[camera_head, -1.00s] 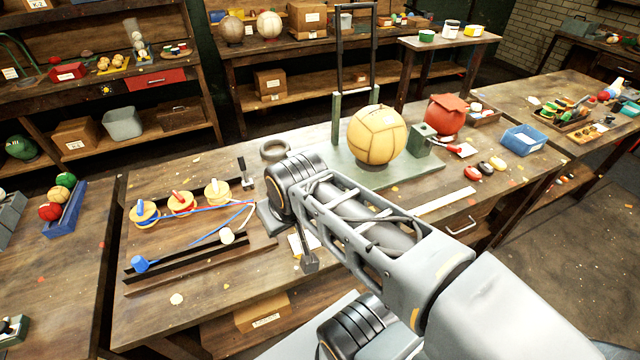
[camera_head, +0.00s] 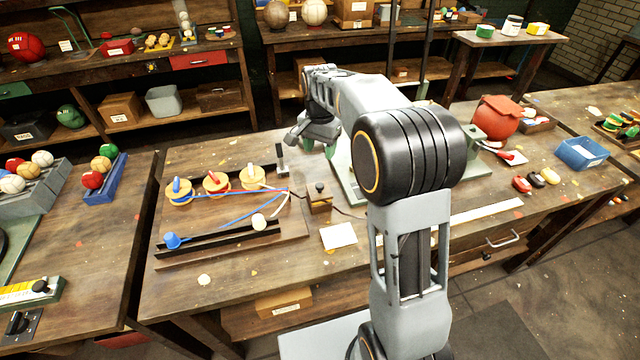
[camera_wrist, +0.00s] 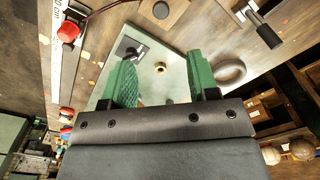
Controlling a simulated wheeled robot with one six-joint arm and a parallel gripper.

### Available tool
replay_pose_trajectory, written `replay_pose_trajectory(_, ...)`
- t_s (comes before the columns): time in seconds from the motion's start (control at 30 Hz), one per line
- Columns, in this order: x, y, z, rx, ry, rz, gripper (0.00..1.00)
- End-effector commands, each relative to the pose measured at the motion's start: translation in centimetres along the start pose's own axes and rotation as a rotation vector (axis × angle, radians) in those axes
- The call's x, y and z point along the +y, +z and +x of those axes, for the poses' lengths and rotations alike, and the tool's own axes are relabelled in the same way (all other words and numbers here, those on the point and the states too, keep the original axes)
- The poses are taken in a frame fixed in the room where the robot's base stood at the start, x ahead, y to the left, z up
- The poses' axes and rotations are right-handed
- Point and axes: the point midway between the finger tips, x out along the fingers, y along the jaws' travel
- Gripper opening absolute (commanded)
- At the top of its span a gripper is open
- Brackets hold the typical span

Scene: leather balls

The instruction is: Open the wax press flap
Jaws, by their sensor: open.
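My gripper (camera_head: 318,138) is over the back middle of the workbench, left of the arm's big joint. In the wrist view its two green-padded fingers (camera_wrist: 160,78) stand apart with nothing gripped between them. Below them is a pale green base plate (camera_wrist: 178,88) with a small brass knob (camera_wrist: 160,67) and a dark square patch. I cannot tell which part is the wax press flap.
A wooden block with a black knob (camera_head: 319,198) and a white card (camera_head: 338,235) lie before the plate. A board with yellow spools (camera_head: 215,183) is left. A grey ring (camera_wrist: 231,72) lies beside the plate.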

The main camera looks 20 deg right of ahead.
Motion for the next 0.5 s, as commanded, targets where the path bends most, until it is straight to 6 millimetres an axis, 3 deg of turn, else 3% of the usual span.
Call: replay_pose_trajectory(0.5, -0.1, -0.1, 8.7, -0.008, 0.008, 0.012, 0.55)
